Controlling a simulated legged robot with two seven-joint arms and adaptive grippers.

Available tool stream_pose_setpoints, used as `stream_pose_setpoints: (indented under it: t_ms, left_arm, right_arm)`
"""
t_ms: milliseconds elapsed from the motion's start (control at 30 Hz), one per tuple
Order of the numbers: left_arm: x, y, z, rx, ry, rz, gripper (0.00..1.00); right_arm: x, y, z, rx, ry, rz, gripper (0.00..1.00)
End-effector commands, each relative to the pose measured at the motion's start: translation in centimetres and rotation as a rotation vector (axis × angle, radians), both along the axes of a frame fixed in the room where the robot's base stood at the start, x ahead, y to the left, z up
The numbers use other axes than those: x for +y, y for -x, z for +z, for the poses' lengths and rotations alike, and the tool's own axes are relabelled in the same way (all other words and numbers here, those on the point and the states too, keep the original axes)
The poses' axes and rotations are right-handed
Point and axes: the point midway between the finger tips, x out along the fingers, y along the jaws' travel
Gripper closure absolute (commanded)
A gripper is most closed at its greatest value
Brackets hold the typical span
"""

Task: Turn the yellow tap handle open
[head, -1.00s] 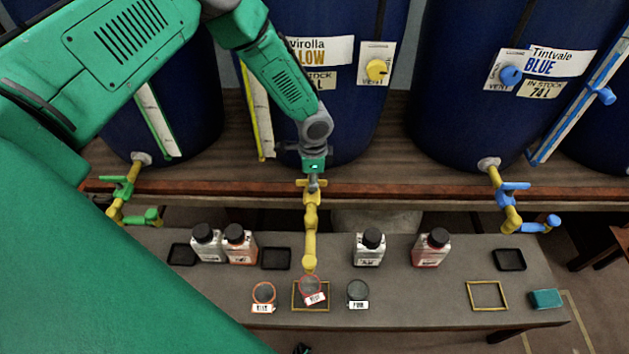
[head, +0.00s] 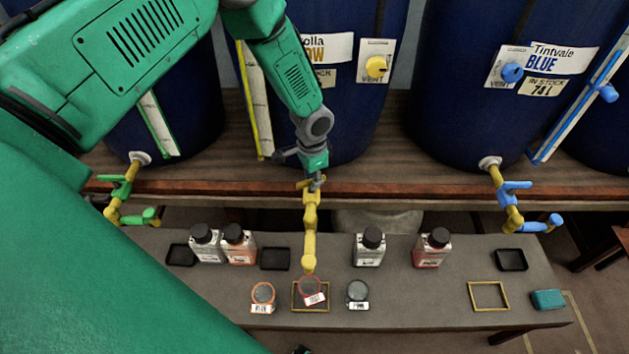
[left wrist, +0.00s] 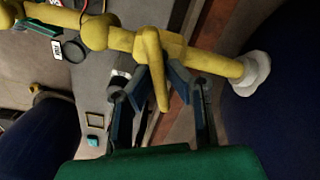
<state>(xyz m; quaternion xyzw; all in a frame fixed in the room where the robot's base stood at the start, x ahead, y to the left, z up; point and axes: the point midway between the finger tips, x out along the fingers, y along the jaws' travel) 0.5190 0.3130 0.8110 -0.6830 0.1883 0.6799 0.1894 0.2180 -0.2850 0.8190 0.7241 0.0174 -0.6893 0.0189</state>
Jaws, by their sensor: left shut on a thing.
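The yellow tap (head: 310,235) comes out below the middle vat, and its spout points down over a red-rimmed cup (head: 310,287). Its yellow handle (left wrist: 152,65) sits between the dark fingers of my left gripper (left wrist: 163,82) in the left wrist view. In the head view my left gripper (head: 314,182) is at the top of the tap, shut on the handle, and hides part of it. The handle's exact angle is hard to read in the head view. My right gripper is in neither view.
A green-handled tap (head: 125,190) is at left and a blue-handled tap (head: 510,200) at right. The grey bench (head: 420,300) below carries bottles, small cups, black trays and a yellow outline (head: 488,295). A yellow vent knob (head: 376,66) is on the middle vat.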

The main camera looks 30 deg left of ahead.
Motion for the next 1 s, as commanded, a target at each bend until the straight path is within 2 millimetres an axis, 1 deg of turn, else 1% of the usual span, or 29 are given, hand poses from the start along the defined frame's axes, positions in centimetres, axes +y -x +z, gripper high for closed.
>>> stream_pose_setpoints:
  t_ms: [33, 600, 800, 1000]
  left_arm:
    - [0.4, 0.8, -0.6, 0.021, -0.010, 0.043, 1.00]
    - [0.2, 1.0, -0.6, 0.021, -0.012, 0.585, 1.00]
    - [0.1, 1.0, -0.5, 0.020, -0.012, 0.745, 1.00]
    - [0.0, 1.0, -0.5, 0.019, -0.011, 0.867, 1.00]
  right_arm:
    - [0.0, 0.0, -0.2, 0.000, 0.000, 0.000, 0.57]
    - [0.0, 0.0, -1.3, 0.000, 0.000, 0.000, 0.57]
    - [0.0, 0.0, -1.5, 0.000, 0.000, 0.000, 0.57]
    - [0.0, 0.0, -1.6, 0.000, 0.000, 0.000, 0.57]
